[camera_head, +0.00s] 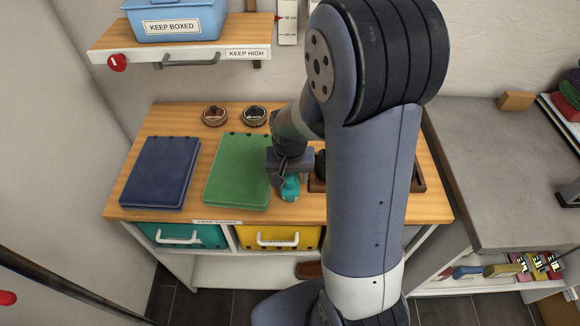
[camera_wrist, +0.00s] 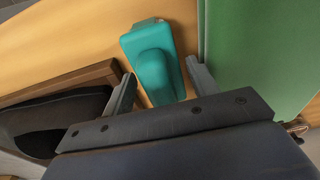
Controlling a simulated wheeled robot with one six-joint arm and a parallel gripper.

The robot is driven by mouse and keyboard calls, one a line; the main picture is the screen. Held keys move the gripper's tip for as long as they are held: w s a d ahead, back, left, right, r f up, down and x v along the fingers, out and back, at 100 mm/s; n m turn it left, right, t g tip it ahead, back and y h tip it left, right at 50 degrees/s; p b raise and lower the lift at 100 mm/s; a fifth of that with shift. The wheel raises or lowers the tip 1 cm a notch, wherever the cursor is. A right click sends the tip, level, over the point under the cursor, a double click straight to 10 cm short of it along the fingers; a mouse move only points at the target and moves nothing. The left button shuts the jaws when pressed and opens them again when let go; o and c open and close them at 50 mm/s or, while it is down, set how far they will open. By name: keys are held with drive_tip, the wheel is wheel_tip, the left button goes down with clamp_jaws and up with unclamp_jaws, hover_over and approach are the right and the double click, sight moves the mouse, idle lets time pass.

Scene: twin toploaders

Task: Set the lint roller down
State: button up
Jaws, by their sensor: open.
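A teal object (camera_head: 290,188), which I take to be the lint roller, is at the wooden worktop (camera_head: 330,207), just right of the green pad (camera_head: 235,170). In the wrist view the teal lint roller (camera_wrist: 152,62) lies between the two fingers, with bare wood around it. My gripper (camera_wrist: 160,76) is open, one finger on each side of it, with gaps showing. In the head view my gripper (camera_head: 286,176) is just above the worktop, and my arm hides much of the area to its right.
A wooden tray (camera_head: 418,180) with a dark item (camera_wrist: 55,120) stands right of the roller. A blue pad (camera_head: 160,172) lies to the left. Two round tins (camera_head: 215,116) stand behind. Teal (camera_head: 185,235) and yellow (camera_head: 278,238) drawers are below. A shelf (camera_head: 180,52) hangs above.

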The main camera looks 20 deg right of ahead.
sight(291, 176)
wheel_tip(291, 176, up, 12)
drive_tip(key=s, duration=0.1)
drive_tip(key=shift+s+a, duration=0.2)
drive_tip(key=shift+a, duration=0.05)
drive_tip(key=shift+d, duration=0.1)
